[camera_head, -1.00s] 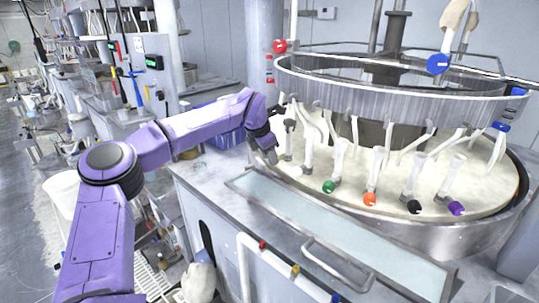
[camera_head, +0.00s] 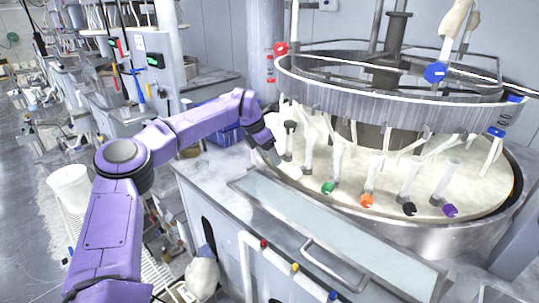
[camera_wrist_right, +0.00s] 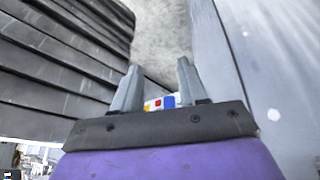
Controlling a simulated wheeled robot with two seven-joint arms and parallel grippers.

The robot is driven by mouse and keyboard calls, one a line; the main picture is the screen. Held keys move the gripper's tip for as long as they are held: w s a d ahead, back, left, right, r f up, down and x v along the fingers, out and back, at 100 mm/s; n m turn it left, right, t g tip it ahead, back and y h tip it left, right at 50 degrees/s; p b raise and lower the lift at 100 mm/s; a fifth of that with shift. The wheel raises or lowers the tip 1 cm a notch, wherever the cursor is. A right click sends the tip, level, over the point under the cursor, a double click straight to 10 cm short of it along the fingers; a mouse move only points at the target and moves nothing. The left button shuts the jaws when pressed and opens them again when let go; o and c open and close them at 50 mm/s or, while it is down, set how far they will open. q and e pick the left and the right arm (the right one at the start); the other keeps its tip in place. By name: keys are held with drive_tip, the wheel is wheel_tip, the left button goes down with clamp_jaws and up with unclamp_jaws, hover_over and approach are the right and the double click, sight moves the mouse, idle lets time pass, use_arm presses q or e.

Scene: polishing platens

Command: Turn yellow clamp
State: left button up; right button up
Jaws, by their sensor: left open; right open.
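The polishing machine has a round cream platen (camera_head: 385,190). Coloured clamps stand along its front: green (camera_head: 327,188), orange (camera_head: 367,200), black (camera_head: 409,209) and purple (camera_head: 450,210). I cannot make out a yellow clamp among them. A small yellow fitting (camera_head: 294,268) is on the pipe at the machine's front. My left gripper (camera_head: 272,154) is at the platen's left rim, beside the leftmost pale clamps; its fingertips are small and partly hidden.
A metal ring (camera_head: 400,95) hangs above the platen. A long pale tray (camera_head: 320,235) and a handle (camera_head: 335,262) lie in front. Red (camera_head: 263,244) and blue (camera_head: 332,295) fittings flank the yellow one. A dark ribbed surface (camera_wrist_right: 65,50) is left of my right gripper.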

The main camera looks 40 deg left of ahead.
use_arm(q)
drive_tip(key=b+v, duration=0.2)
drive_tip(key=v, duration=0.8)
drive_tip(key=shift+r, duration=0.2)
drive_tip(key=shift+s+f, duration=0.1)
drive_tip(key=shift+s, duration=0.1)
